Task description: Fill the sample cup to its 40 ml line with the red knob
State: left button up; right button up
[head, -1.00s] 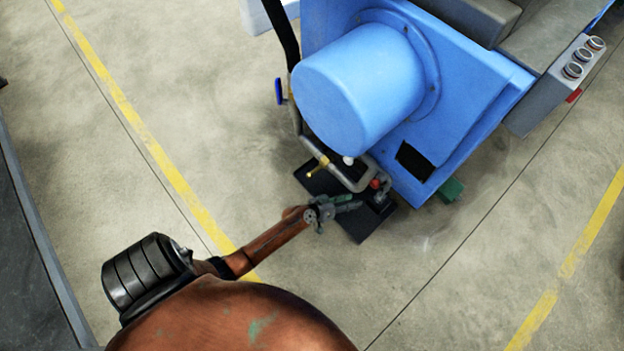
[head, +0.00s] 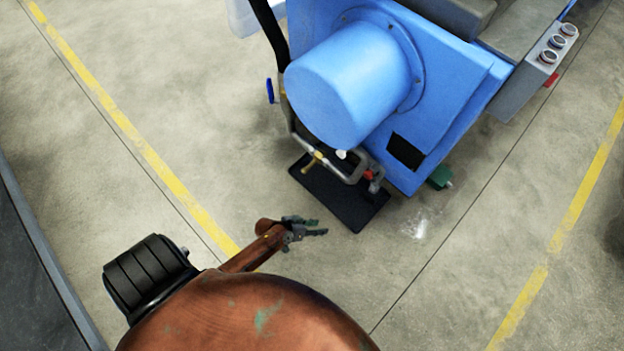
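The red knob (head: 369,175) is a small red spot on the grey pipework below the blue machine's round housing. A yellow fitting (head: 316,158) and a small white part (head: 341,155) sit on the same pipes. I cannot make out a sample cup or its 40 ml line. My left gripper (head: 318,228) is off the near left edge of the black mat (head: 340,203), apart from the knob and pipes. Its two fingers look spread with nothing between them. My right gripper is not in view.
The blue machine (head: 350,85) stands over the back of the mat. A black hose (head: 268,28) and a blue handle (head: 269,90) are at its left. A green foot (head: 440,177) and a pale floor patch (head: 420,223) lie at right.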

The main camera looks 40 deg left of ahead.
pick_arm(q)
jog(key=shift+s+a+f+g, duration=0.1)
jog(key=shift+s+f+g, duration=0.05)
jog(key=shift+s, duration=0.45)
jog(key=shift+s+f+g, duration=0.1)
jog(key=shift+s+g, duration=0.05)
jog(key=shift+s, duration=0.4)
